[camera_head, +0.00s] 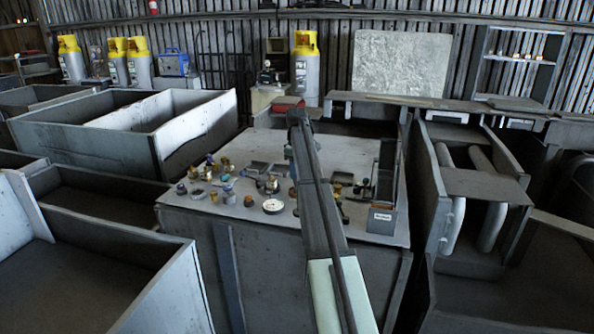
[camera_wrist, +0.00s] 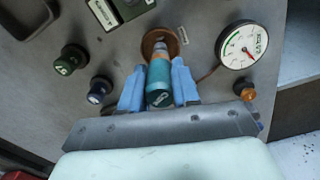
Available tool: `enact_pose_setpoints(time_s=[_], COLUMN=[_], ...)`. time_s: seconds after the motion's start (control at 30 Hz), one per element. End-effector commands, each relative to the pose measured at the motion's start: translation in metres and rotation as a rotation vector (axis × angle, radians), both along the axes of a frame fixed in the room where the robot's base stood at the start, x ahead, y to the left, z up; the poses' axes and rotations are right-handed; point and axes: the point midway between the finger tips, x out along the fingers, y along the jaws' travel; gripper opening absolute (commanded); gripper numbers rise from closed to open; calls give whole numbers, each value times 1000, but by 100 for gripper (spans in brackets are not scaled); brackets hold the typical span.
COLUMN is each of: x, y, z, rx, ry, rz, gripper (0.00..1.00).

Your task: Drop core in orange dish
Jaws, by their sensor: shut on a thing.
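In the wrist view, my gripper (camera_wrist: 160,80) has its blue fingers shut on a teal cylindrical core (camera_wrist: 159,82) with a dark, marked near end and a paler far end. A round orange-brown dish (camera_wrist: 148,40) lies just beyond the core, whose far end overlaps the dish in the picture. I cannot tell the height between them. In the head view my arm hides the gripper, and I cannot make out the core or the dish for sure.
A white dial gauge (camera_wrist: 242,45) is right of the dish, with a small amber-topped part (camera_wrist: 245,91) below it. A green knob (camera_wrist: 71,59) and a dark blue-capped part (camera_wrist: 99,89) are left. The bench top (camera_head: 235,147) holds several small parts; its back left is clear.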

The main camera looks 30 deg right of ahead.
Motion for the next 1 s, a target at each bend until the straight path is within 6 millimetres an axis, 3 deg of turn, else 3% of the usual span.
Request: enact_pose_setpoints(time_s=[1.0], x=[0], y=[0], z=[-14], rx=[0], ry=[0], rz=[0], gripper=[0])
